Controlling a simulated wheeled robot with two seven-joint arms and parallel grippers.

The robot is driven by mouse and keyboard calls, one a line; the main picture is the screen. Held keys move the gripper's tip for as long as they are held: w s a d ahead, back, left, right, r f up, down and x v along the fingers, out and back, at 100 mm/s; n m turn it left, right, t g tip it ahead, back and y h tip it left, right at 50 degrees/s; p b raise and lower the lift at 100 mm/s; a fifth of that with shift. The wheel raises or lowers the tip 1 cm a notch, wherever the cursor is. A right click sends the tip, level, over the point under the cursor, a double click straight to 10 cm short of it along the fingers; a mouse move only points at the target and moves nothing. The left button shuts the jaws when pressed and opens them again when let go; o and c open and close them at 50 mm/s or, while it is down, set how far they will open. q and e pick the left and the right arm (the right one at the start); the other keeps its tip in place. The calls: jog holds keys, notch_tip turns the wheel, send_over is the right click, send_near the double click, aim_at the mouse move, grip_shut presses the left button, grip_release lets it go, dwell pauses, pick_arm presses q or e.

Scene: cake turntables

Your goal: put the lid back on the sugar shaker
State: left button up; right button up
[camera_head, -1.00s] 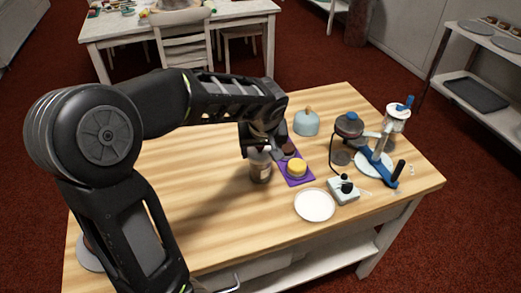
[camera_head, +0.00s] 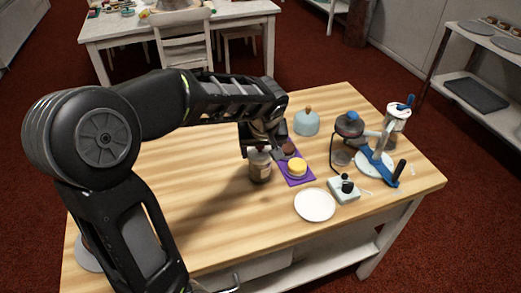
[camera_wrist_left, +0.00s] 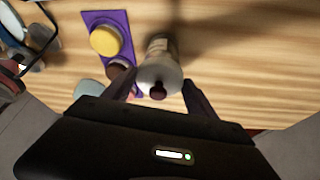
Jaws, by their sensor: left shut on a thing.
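The sugar shaker (camera_head: 260,170) stands upright on the wooden table, a jar with a pale label. It also shows in the left wrist view (camera_wrist_left: 161,47). Its pale grey lid (camera_wrist_left: 160,75) with a dark knob is between the fingers of my left gripper (camera_wrist_left: 159,93), which is shut on it. The lid is over the top of the shaker; I cannot tell whether it is fully seated. In the head view, my left gripper (camera_head: 264,149) is at the shaker's top and partly hides the lid. My right gripper is not in view.
A purple mat (camera_head: 297,181) with a yellow cake (camera_head: 297,168) and a brown one lies close right of the shaker. A white plate (camera_head: 314,205), a pale blue dome (camera_head: 306,123) and a blue-handled stand (camera_head: 381,170) are farther right. The table left of the shaker looks clear.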

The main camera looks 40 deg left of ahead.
pick_arm(q)
jog(key=o, duration=1.4)
jog(key=shift+o, duration=0.2)
jog(key=shift+o, duration=0.7)
jog(key=shift+r, duration=0.25)
jog(key=shift+r+p, duration=2)
jog(key=shift+r, duration=1.1)
jog(key=shift+r, duration=0.15)
jog(key=shift+c, duration=0.4)
